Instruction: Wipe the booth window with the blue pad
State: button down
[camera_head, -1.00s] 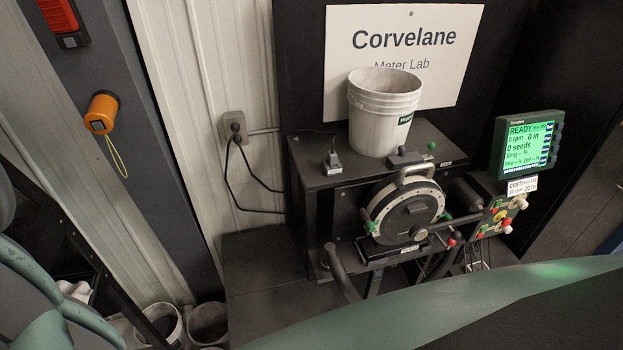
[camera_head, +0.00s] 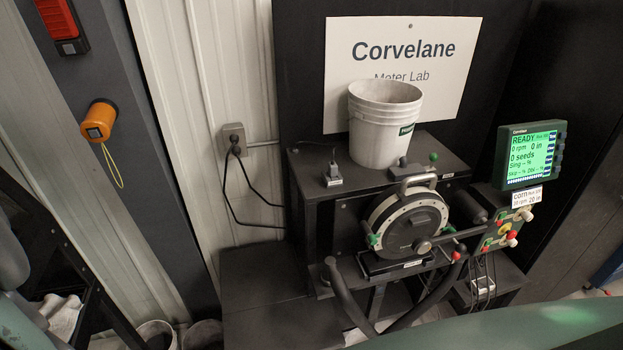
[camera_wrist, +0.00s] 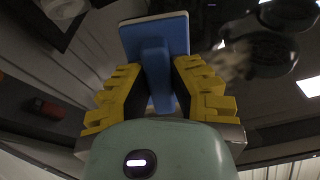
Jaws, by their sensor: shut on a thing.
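My gripper (camera_wrist: 160,95) shows in the wrist view, its yellow-tipped fingers shut on the handle of the blue pad (camera_wrist: 155,35). The pad's flat plate extends beyond the fingertips at the top of the picture. Its wiping side faces away and is hidden. Neither my gripper nor the pad shows in the head view. I cannot make out the booth window in either view, nor tell whether the pad touches anything.
In the head view, a bench (camera_head: 460,168) holds a white bucket (camera_head: 382,130) above a round seed meter (camera_head: 408,222). A lit green monitor (camera_head: 530,155) stands right. An orange device (camera_head: 99,120) hangs on the left post. Buckets (camera_head: 156,334) stand on the floor at lower left.

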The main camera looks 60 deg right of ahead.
jog(key=shift+w+d+b, duration=2.8)
jog(key=shift+w+b, duration=0.3)
jog(key=shift+b, duration=0.4)
jog(key=shift+s+a+r+p, duration=0.65)
jog(key=shift+a+p, duration=0.2)
jog(key=shift+p, duration=0.4)
jog(key=shift+s+a+r+p, duration=0.5)
jog(key=shift+a+r+p, duration=0.25)
jog(key=shift+p, duration=0.45)
